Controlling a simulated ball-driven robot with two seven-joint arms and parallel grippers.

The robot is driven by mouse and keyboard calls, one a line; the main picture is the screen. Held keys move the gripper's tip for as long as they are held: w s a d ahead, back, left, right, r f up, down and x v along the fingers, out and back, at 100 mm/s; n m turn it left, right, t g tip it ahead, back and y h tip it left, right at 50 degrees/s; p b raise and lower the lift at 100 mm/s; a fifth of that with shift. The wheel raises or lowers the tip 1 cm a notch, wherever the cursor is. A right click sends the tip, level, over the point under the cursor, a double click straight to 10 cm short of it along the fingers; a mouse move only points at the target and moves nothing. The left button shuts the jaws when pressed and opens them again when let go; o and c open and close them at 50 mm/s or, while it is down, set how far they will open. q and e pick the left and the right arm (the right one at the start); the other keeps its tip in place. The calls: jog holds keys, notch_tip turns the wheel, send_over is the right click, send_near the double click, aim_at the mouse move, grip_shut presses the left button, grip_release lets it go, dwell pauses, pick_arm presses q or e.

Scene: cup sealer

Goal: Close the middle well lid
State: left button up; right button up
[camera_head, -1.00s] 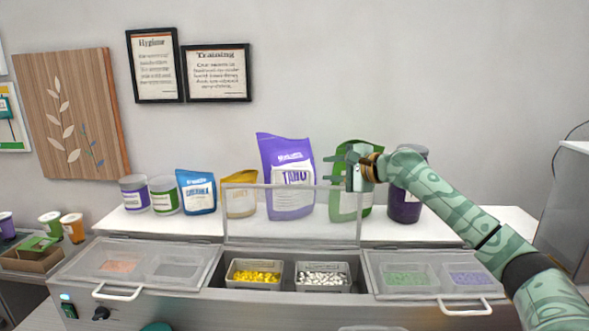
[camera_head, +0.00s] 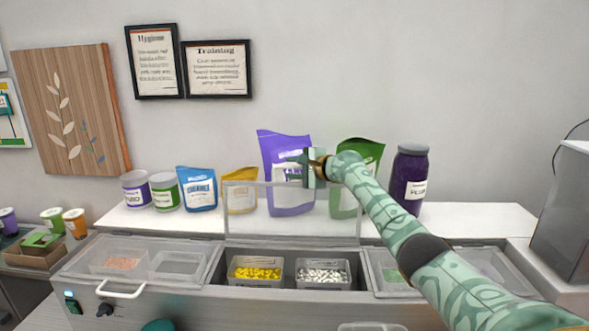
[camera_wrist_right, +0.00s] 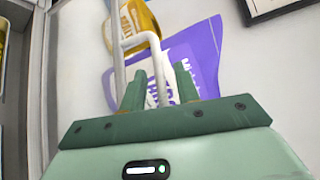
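The middle well lid (camera_head: 240,212) is a clear panel with a pale frame. It stands upright, open, behind the middle well (camera_head: 289,284). Its white handle (camera_wrist_right: 128,43) shows as a loop in the wrist view, reaching down towards the gap between my right fingers; I cannot tell if they touch it. My right gripper (camera_head: 290,168) is at the lid's top edge, fingers pointing left and apart; it also shows in the wrist view (camera_wrist_right: 156,92). It partly hides the handle in the head view. My left gripper is not in view.
The middle well holds yellow pieces (camera_head: 256,274) and white pieces (camera_head: 323,276) in trays. The left lid (camera_head: 140,262) is shut; my right arm covers part of the right lid (camera_head: 385,270). A purple bag (camera_head: 288,150), green bag (camera_head: 360,152) and dark jar (camera_head: 409,180) stand behind.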

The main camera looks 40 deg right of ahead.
grip_shut()
jog(key=shift+s+a+r+p, duration=0.1)
jog(key=shift+s+a+p, duration=0.3)
jog(key=shift+p, duration=0.25)
jog(key=s+a+f+n+t+p, duration=0.1)
jog(key=s+a+n+t, duration=0.3)
jog(key=s+a, duration=0.4)
jog(key=shift+s+a+f+n+t+p, duration=0.4)
jog(key=shift+s+n+p, duration=0.15)
jog(key=shift+s, duration=0.75)
